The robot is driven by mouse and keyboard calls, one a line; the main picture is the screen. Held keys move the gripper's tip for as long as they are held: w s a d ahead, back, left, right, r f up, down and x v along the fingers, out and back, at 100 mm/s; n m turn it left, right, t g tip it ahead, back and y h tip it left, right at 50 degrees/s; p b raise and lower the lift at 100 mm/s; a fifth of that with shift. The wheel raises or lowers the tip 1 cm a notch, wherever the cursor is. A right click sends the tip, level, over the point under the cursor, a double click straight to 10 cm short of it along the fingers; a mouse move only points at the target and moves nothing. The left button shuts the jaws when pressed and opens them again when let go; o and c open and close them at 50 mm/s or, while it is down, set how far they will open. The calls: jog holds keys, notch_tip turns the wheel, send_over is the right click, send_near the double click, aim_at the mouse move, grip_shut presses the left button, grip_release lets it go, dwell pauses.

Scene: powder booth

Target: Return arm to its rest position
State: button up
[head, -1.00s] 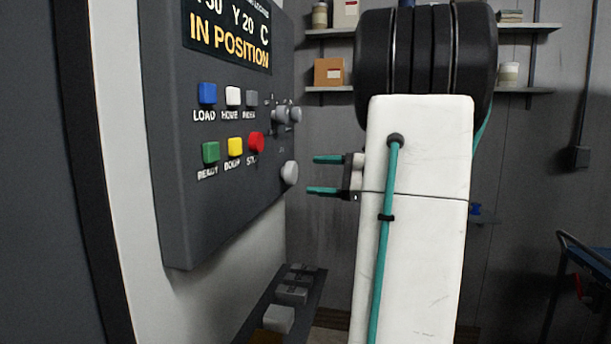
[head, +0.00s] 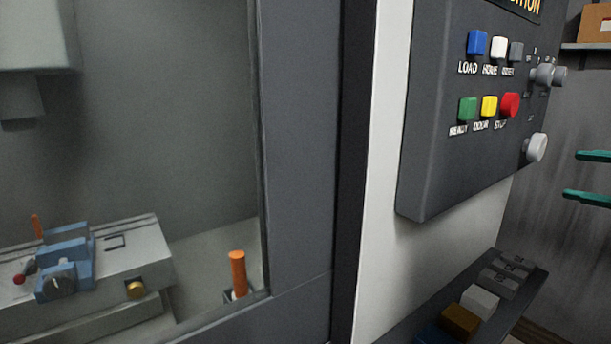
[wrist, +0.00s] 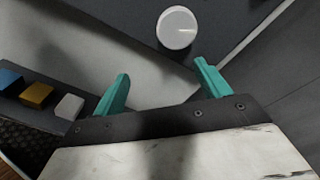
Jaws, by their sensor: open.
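My gripper (head: 590,175) shows at the right edge of the head view, with only its two teal fingers in sight. They are apart, with nothing between them, and point left toward the control panel (head: 450,150). In the wrist view the fingers of my gripper (wrist: 160,85) are spread wide and empty. A round pale knob (wrist: 175,27) lies beyond the fingertips, apart from them. The same knob (head: 536,147) is at the panel's lower right in the head view. The rest of my arm is out of the head view.
The panel has blue, white, grey, green, yellow and red buttons (head: 509,104). Below it a dark shelf (head: 425,325) holds several blocks. At left, a machine chamber holds a grey fixture with a blue clamp (head: 65,262) and an orange rod (head: 238,272). A cardboard box (head: 597,24) sits far right.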

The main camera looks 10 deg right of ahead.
jog(key=s+a+f+n+g, duration=0.2)
jog(key=a+f+n+g, duration=0.3)
jog(key=a, duration=0.6)
jog(key=s+a+f+n+g, duration=0.1)
jog(key=a+f+n+g, duration=0.4)
jog(key=a, duration=0.5)
jog(key=s+a+f+n+g+h, duration=0.1)
jog(key=s+a+n+g+h, duration=0.1)
jog(key=a+n, duration=0.4)
jog(key=s+a+f+n+g+h, duration=0.1)
jog(key=s+a+n+h, duration=0.3)
jog(key=a, duration=0.6)
jog(key=s+f+n, duration=0.1)
jog(key=s+n, duration=0.1)
jog(key=shift+s+a+n+g, duration=0.2)
jog(key=shift+s+n+g, duration=0.15)
jog(key=shift+n+g, duration=0.05)
